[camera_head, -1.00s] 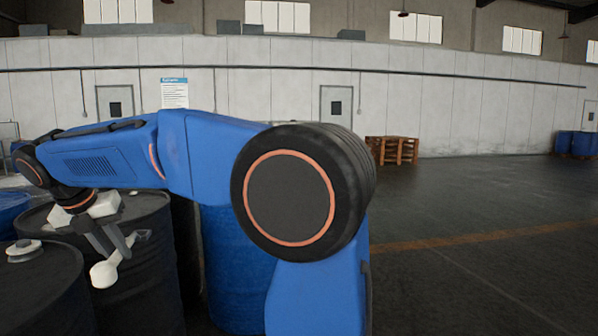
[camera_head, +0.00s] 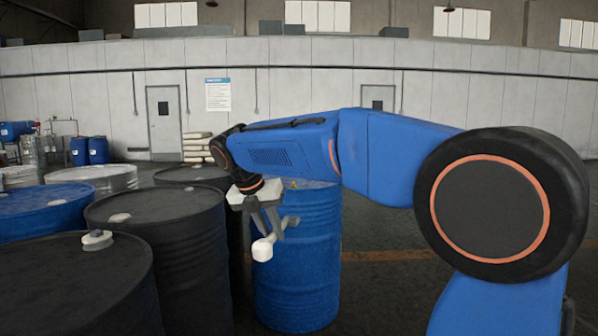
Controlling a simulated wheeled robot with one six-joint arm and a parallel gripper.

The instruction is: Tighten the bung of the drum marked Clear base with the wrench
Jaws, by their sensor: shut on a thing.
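My gripper (camera_head: 264,217) is shut on a pale tool with a white rounded end (camera_head: 262,249) and a grey end (camera_head: 291,221), likely the wrench. It hangs in front of the upper part of a blue drum (camera_head: 298,270), right of the black drums. The nearest black drum (camera_head: 80,290) has a raised pale bung (camera_head: 97,239) on its lid. The black drum behind it (camera_head: 165,240) has a flatter pale bung (camera_head: 119,217). I cannot read any Clear base marking, so I cannot tell which drum carries it.
More drums stand close together at left, including a blue-topped one (camera_head: 45,203) and a pale-topped one (camera_head: 95,178). Pale stacked sacks (camera_head: 197,147) stand behind. A wall sign (camera_head: 217,94) hangs beside a door (camera_head: 164,120). Open floor shows right of the blue drum.

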